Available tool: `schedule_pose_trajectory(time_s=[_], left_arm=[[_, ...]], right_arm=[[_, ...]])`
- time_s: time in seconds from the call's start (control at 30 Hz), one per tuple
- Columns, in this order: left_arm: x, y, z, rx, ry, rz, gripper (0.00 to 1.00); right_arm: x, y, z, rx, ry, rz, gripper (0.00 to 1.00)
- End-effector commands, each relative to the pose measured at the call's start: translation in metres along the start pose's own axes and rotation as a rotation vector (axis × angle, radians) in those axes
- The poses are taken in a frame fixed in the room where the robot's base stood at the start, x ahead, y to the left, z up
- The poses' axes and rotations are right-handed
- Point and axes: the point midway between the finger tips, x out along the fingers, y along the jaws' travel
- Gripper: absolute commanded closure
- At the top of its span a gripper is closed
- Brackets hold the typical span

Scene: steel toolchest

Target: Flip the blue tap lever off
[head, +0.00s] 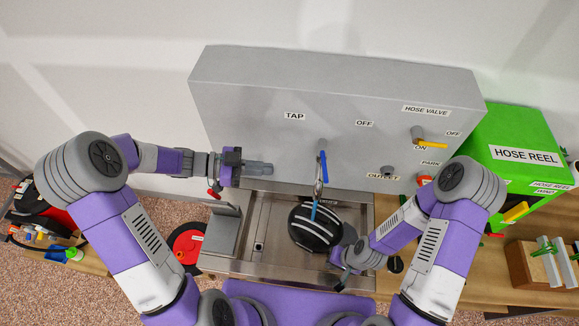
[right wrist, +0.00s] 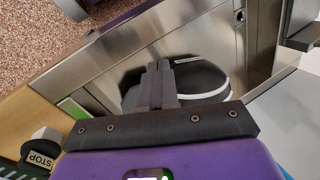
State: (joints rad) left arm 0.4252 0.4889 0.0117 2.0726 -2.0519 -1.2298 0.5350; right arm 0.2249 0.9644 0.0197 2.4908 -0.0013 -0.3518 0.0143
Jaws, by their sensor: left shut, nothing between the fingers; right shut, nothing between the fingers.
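The blue tap lever (head: 324,166) is on the grey panel, right of the TAP label (head: 294,116), and points down. The OFF label (head: 364,124) is up and right of it. A metal spout (head: 318,190) hangs below, with a thin blue stream (head: 313,211) under it over a black round vessel (head: 318,238) in the steel sink. My left gripper (head: 268,168) is shut and empty, left of the lever and apart from it, fingers pointing right. My right gripper (head: 341,284) is shut and empty low by the sink's front; its fingers (right wrist: 158,84) show before the vessel (right wrist: 184,82).
The steel sink (head: 258,232) lies below the panel (head: 250,92). A yellow-handled hose valve (head: 432,142) and an outlet (head: 388,172) are to the right. A green hose reel box (head: 512,140) stands at far right. Space between my left fingertips and the lever looks clear.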

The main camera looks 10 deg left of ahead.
Motion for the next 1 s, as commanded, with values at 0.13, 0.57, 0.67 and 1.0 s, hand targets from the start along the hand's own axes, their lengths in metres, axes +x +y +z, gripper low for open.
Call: schedule_pose_trajectory(time_s=[0.13,0.57,0.67,1.0], left_arm=[[0.025,0.002,-0.001,-0.002,0.002,0.007,1.0],[0.111,0.002,-0.001,-0.001,0.001,0.006,1.0],[0.122,0.001,0.0,-0.002,0.0,0.003,1.0],[0.133,0.001,0.0,0.0,-0.001,0.002,1.0]], right_arm=[[-0.002,-0.001,0.0,0.0,0.0,0.0,1.0],[-0.009,-0.004,0.0,0.0,0.0,0.0,1.0],[-0.011,-0.004,0.0,0.0,0.0,0.0,1.0],[-0.011,-0.004,0.0,0.0,0.0,0.0,1.0]])
